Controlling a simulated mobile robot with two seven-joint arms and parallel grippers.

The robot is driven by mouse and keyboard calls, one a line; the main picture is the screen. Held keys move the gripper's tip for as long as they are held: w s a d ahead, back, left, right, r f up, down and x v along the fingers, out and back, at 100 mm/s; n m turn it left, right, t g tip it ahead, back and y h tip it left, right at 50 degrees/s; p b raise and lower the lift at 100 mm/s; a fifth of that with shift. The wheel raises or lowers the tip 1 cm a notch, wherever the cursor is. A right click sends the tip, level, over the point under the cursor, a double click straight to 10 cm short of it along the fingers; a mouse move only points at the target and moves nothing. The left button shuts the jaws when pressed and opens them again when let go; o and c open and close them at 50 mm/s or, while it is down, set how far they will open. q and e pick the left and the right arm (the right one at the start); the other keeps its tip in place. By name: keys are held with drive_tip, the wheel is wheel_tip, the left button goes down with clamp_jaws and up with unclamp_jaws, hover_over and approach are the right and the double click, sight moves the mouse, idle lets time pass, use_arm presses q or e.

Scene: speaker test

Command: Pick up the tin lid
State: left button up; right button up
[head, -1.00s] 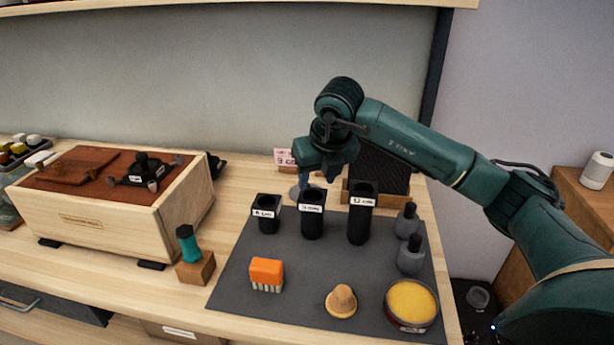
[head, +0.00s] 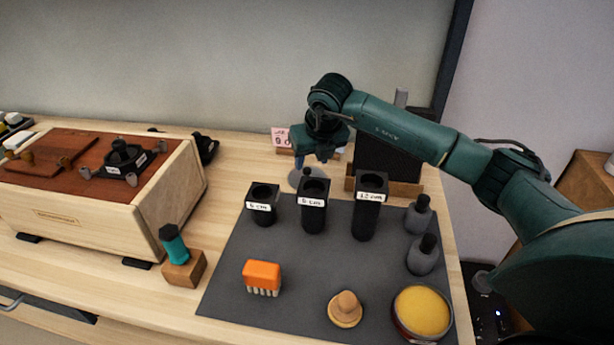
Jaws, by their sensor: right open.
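An open round tin (head: 397,322) filled with yellow stuff sits at the front right of the dark mat. A pale wooden disc with a knob (head: 345,309) lies to its left. A grey round disc (head: 294,179) lies on the table behind the mat, partly hidden; I cannot tell whether it is the tin lid. My right gripper (head: 312,158) is open and empty, above and close to this grey disc, behind the black tubes. My left gripper is not in view.
Several labelled black tubes (head: 312,215) stand upright on the mat (head: 290,318). Two grey bottles (head: 422,256) stand at its right edge. An orange brush (head: 262,277) is at the front left. A wooden box (head: 90,228) fills the left. A dark panel (head: 388,160) stands behind.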

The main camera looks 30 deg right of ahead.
sight(307, 170)
drive_tip(key=shift+w+x, duration=0.2)
drive_tip(key=shift+x, duration=1.15)
drive_tip(key=shift+w+x, duration=0.2)
drive_tip(key=shift+x, duration=1.15)
drive_tip(key=shift+r, duration=0.15)
drive_tip(key=shift+c, duration=0.6)
clamp_jaws()
